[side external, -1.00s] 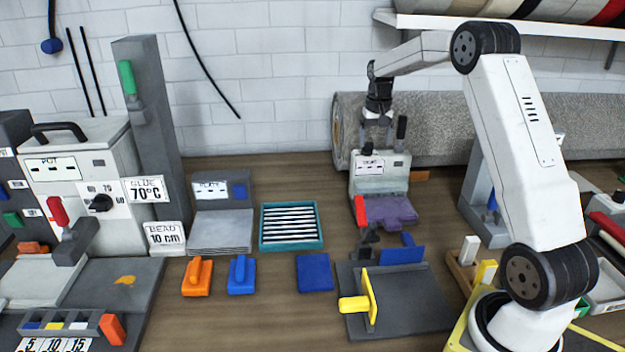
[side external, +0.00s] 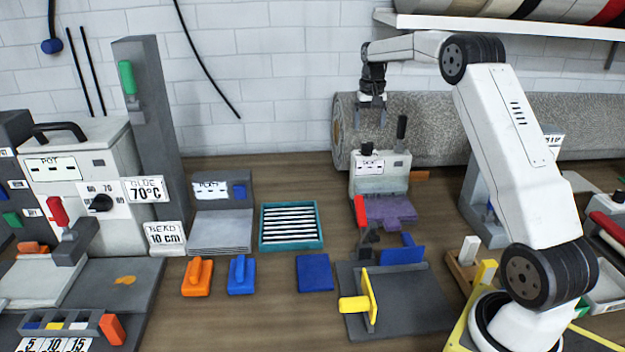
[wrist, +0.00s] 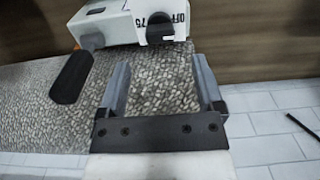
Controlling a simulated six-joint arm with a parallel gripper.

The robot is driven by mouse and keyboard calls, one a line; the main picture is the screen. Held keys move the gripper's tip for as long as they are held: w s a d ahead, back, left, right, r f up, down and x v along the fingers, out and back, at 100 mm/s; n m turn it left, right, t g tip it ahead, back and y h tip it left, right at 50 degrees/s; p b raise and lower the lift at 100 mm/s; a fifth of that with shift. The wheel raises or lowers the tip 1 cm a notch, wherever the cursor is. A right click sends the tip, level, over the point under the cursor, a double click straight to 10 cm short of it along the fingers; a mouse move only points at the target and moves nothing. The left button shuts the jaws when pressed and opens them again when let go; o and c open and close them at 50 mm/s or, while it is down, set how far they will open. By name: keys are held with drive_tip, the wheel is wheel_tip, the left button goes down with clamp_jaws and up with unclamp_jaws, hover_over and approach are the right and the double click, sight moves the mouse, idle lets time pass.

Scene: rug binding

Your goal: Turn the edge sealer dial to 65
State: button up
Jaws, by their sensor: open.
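The edge sealer (side external: 398,162) is a small pale machine in front of the rolled rug, with a label on its front and a black upright handle (side external: 402,127). Its black dial (wrist: 160,30) shows at the top of the wrist view, beside the marks OFF and 75; I cannot read its exact setting. In the side view a small dark knob (side external: 367,148) shows on the machine's top. My gripper (side external: 371,122) is open and empty above the sealer, clear of the dial. Its two fingers (wrist: 158,75) are apart in the wrist view, with grey rug beyond them.
The rolled grey rug (side external: 450,125) lies behind the sealer, against the white brick wall. The glue pot machine (side external: 85,160) has a separate black dial. A red lever (side external: 360,210) and a purple piece (side external: 390,208) are in front of the sealer. Air around my gripper is free.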

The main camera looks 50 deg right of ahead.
sight(368, 142)
drive_tip(key=shift+f, duration=3.05)
clamp_jaws()
